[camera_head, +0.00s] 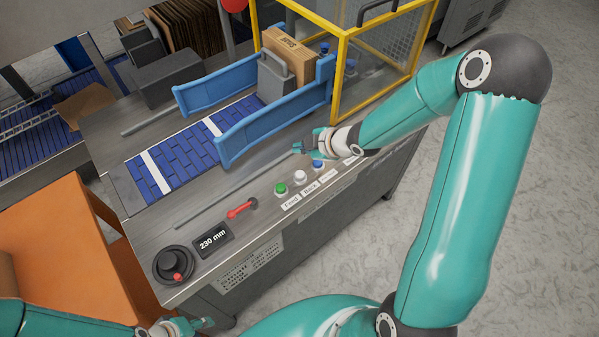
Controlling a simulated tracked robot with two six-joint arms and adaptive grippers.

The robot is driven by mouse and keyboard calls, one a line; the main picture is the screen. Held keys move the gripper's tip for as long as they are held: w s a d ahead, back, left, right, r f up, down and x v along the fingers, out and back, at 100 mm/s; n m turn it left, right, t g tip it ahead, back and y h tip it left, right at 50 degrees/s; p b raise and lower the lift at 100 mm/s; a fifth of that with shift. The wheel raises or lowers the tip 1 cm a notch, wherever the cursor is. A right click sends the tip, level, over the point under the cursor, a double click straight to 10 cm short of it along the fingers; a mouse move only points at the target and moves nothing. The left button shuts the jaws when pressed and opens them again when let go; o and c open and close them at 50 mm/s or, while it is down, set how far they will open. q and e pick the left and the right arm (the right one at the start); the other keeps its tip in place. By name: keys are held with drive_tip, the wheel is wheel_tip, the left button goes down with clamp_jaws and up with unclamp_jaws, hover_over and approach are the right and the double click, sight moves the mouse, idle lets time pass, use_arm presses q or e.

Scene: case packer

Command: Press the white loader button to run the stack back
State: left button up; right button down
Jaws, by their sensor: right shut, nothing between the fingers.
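The white loader button (300,177) stands on the front edge of the machine, between a green button (281,188) and a blue button (318,165). The label in front of it seems to read "Back". My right gripper (298,147) is shut and empty. It shows just beyond the buttons, apart from the white one in the picture; its height above the panel is hard to judge. My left gripper (207,323) is low at the bottom edge, far from the buttons, and its jaw state is unclear. A brown carton (290,49) stands upright between the blue side guides, against a grey pusher plate.
Blue guide rails (270,122) flank the blue belt (160,176). A yellow guard frame (342,60) stands behind my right gripper. A red lever (241,209), a "230 mm" display (213,239) and a black knob (174,265) lie left of the buttons. An orange bin (60,250) is at left.

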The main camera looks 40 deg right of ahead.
sight(302, 175)
wheel_tip(302, 175, down, 8)
drive_tip(key=b, duration=0.6)
drive_tip(key=shift+r+b, duration=0.15)
drive_tip(key=shift+b, duration=0.15)
drive_tip(key=shift+f+b, duration=0.5)
drive_tip(key=shift+b, duration=0.05)
idle(0.5)
drive_tip(key=shift+f+b, duration=0.35)
drive_tip(key=shift+b, duration=0.05)
